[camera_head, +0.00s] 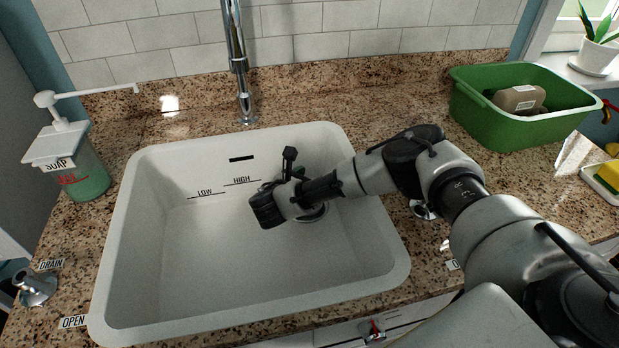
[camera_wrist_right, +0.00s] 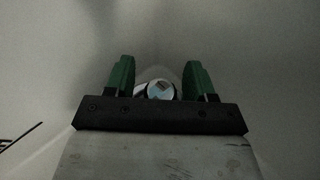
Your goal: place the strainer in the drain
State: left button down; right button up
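In the head view, my right arm reaches down into the white sink (camera_head: 215,265), and its hand hides much of the sink's right part. A round metallic rim (camera_head: 314,215) shows partly behind the hand. I cannot tell whether it is the drain or the strainer. In the wrist view, the two green fingers of my right gripper (camera_wrist_right: 159,75) stand apart. A round, shiny metal piece (camera_wrist_right: 160,90) shows between them, and I see no clear grip on it. It may be the strainer's knob. My left gripper is in neither view.
A chrome faucet (camera_head: 239,65) stands behind the sink. A soap dispenser (camera_head: 82,175) is at the left. A green tub (camera_head: 520,124) holding a brown block (camera_head: 519,99) is at the back right. A yellow sponge (camera_head: 608,174) lies at the right edge. The sink's left part is empty.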

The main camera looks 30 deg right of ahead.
jog(key=shift+r, duration=0.1)
jog(key=shift+a+r, duration=0.1)
jog(key=shift+a, duration=0.05)
jog(key=p+v, duration=0.4)
jog(key=v, duration=0.7)
jog(key=shift+s+a, duration=0.25)
jog(key=shift+r, duration=0.15)
